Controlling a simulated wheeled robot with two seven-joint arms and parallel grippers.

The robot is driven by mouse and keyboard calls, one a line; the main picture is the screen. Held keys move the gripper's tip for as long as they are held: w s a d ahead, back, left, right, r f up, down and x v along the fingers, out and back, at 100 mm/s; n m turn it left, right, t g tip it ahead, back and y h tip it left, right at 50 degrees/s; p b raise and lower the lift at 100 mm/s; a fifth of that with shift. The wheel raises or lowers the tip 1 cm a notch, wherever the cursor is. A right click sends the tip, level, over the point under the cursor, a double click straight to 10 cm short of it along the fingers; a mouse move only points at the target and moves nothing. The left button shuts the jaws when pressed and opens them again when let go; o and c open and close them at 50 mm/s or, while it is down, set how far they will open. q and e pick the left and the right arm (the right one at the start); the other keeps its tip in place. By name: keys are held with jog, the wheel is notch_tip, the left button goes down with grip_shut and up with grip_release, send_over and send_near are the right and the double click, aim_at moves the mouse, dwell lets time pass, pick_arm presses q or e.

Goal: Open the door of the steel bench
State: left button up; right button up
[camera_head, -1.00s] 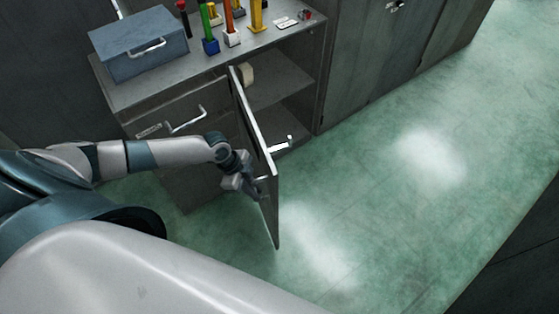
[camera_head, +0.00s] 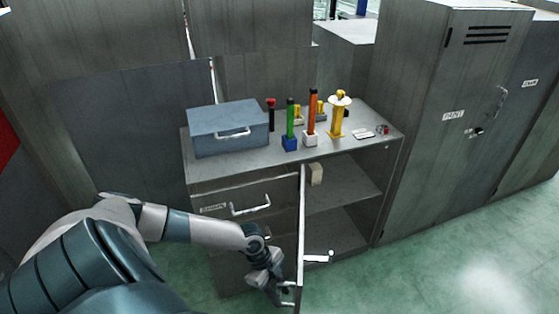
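The steel bench (camera_head: 375,152) stands in the middle of the view with its flat top holding several items. Its door (camera_head: 302,240) is swung open and points out toward me, seen almost edge-on. A white handle (camera_head: 318,258) shows on the door's right side. The open compartment (camera_head: 340,185) behind it shows a shelf with a small beige item (camera_head: 316,174) on it. My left gripper (camera_head: 283,290) is at the door's left face, low down, beside its edge. Its fingers are too small and dark to tell open from shut. My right gripper is not in view.
A blue-grey toolbox (camera_head: 228,127) and several coloured tools stand on the bench top. A drawer with a handle (camera_head: 250,206) is left of the door. A tall cabinet marked PAINT (camera_head: 440,130) stands to the right. The green floor (camera_head: 450,270) at right is clear.

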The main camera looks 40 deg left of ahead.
pick_arm(q)
jog(key=shift+a+r, duration=0.2)
jog(key=shift+r, duration=0.2)
jog(key=b+v, duration=0.4)
jog(key=v, duration=1.2)
jog(key=shift+a+r, duration=0.2)
